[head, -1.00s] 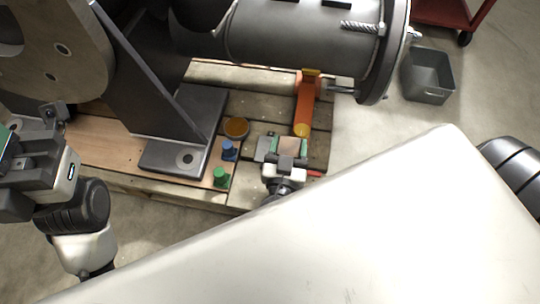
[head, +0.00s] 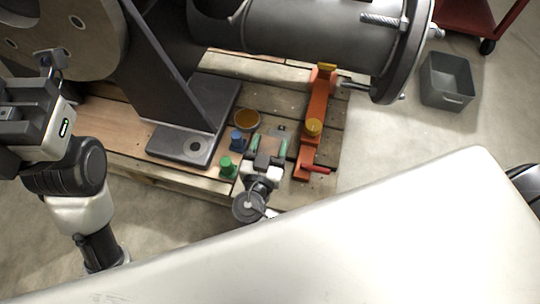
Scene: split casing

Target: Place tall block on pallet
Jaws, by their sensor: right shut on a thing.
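My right gripper (head: 268,146) is over the front part of the wooden pallet (head: 205,180), its green finger pads on either side of a dark grey piece. This grey piece (head: 281,130) looks like the tall block. Most of it is hidden by the gripper, so its height and its contact with the pallet cannot be told. My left gripper (head: 48,68) is at the left edge, away from the block; its fingers are not clear.
Near my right gripper stand a green peg (head: 228,167), a blue peg (head: 237,141), an amber round dish (head: 247,119) and an orange bar (head: 318,105) with a red handle. A dark bracket (head: 185,143) and large cylinder (head: 300,35) crowd the back. A grey bin (head: 447,83) stands right.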

